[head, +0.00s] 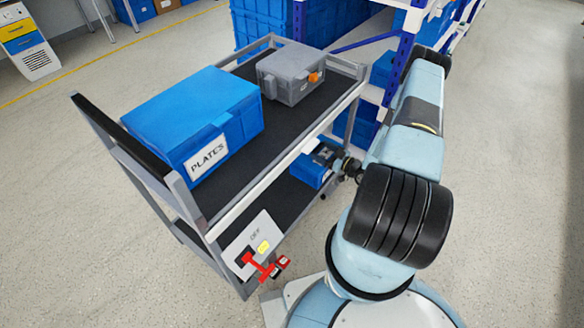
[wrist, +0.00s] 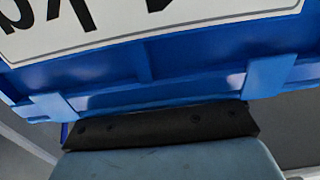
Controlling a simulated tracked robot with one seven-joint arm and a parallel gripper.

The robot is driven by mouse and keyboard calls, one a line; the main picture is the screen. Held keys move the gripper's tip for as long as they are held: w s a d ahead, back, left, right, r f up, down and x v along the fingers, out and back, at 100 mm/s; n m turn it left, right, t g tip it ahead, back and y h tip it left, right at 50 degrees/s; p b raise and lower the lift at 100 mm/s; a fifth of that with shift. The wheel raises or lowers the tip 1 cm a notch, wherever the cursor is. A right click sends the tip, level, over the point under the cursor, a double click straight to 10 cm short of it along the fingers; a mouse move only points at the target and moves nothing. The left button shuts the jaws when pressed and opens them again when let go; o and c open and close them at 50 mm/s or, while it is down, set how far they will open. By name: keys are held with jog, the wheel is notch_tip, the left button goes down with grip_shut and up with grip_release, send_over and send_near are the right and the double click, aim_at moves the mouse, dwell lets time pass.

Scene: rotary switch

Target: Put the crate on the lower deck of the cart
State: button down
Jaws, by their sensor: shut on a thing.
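The two-deck cart (head: 300,128) stands in the middle of the head view. A small blue crate (head: 309,171) is at its open right side, over the dark lower deck (head: 283,200). I cannot tell whether the crate touches that deck. My gripper (head: 324,156) reaches in from the right and is shut on the crate. In the wrist view the crate's blue wall (wrist: 145,72) and white label fill the upper part, with the black finger pad (wrist: 160,127) against its lower edge. The crate's far side is hidden.
A large blue box marked PLATES (head: 195,120) and a grey case (head: 291,72) with an orange latch sit on the upper deck, above the crate. A panel marked OFF with a red handle (head: 262,265) is at the cart's near end. Shelving (head: 403,45) stands behind.

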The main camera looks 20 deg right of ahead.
aim_at(301, 156)
jog(key=w+a+f, duration=0.1)
jog(key=a, duration=0.1)
jog(key=w+a+f, duration=0.1)
jog(key=a, duration=0.2)
jog(key=w+a+f, duration=0.1)
jog(key=a+f, duration=0.1)
jog(key=a, duration=0.1)
jog(key=shift+w+a, duration=0.15)
jog(key=shift+a, duration=0.05)
jog(key=w+a+f, duration=0.2)
jog(key=a+f, duration=0.2)
jog(key=f, duration=0.4)
jog(key=shift+a+f, duration=0.2)
jog(key=shift+f, duration=0.2)
grip_release()
jog(key=shift+f, duration=0.15)
jog(key=v, duration=1.2)
jog(key=shift+s, duration=0.1)
